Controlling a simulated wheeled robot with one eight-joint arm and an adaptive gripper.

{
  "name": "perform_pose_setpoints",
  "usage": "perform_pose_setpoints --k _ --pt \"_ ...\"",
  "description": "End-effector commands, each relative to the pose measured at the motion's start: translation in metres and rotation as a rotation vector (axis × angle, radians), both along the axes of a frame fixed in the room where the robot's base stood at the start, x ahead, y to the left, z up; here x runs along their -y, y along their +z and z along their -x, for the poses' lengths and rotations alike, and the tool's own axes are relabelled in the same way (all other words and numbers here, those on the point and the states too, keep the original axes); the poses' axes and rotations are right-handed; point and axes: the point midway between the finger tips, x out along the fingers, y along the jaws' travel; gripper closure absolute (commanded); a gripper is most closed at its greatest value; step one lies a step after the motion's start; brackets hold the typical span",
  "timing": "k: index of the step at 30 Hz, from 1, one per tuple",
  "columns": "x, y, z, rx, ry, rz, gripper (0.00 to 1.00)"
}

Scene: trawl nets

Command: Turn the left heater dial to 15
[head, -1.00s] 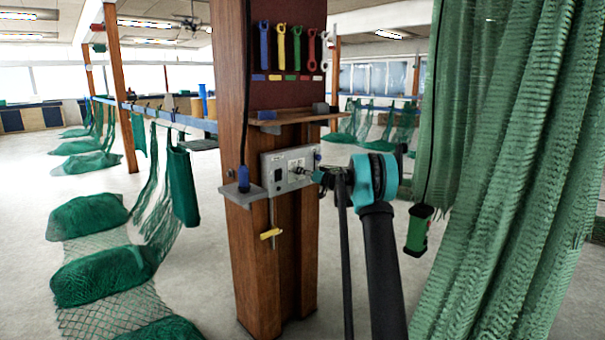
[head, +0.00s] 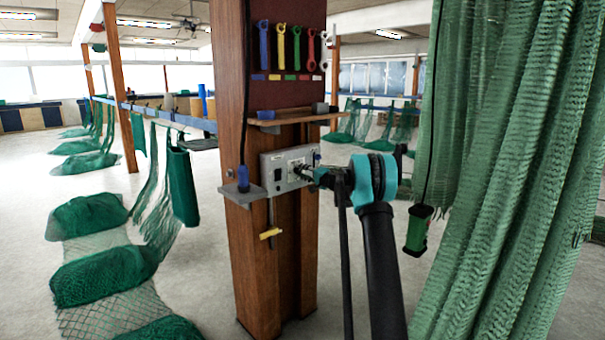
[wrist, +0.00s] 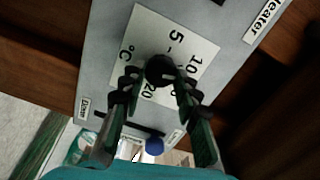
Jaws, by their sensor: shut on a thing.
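The heater panel (head: 278,178) is a grey box on the wooden post. In the wrist view the heater dial (wrist: 159,68) is a round black knob on a white scale plate (wrist: 143,32), with 5, 10, 20 and °C readable. A light pointer mark on the knob points right and slightly down in the picture; the number there is partly hidden by a finger. My gripper (wrist: 158,80) has one finger on each side of the knob and is shut on it. In the head view my gripper (head: 308,172) reaches the panel from the right and hides part of it.
A small shelf (head: 243,196) with a blue item (head: 243,178) juts out left of the panel. A wooden shelf (head: 290,119) is above it. Green netting (head: 500,180) hangs close on the right, beside a hanging green-and-black device (head: 418,230).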

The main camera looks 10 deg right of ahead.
Motion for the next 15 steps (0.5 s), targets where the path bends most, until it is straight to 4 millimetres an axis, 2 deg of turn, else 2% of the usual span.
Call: perform_pose_setpoints --k 15 --pt "0.0014 -0.0015 -0.0008 -0.276 -0.003 -0.383 0.98"
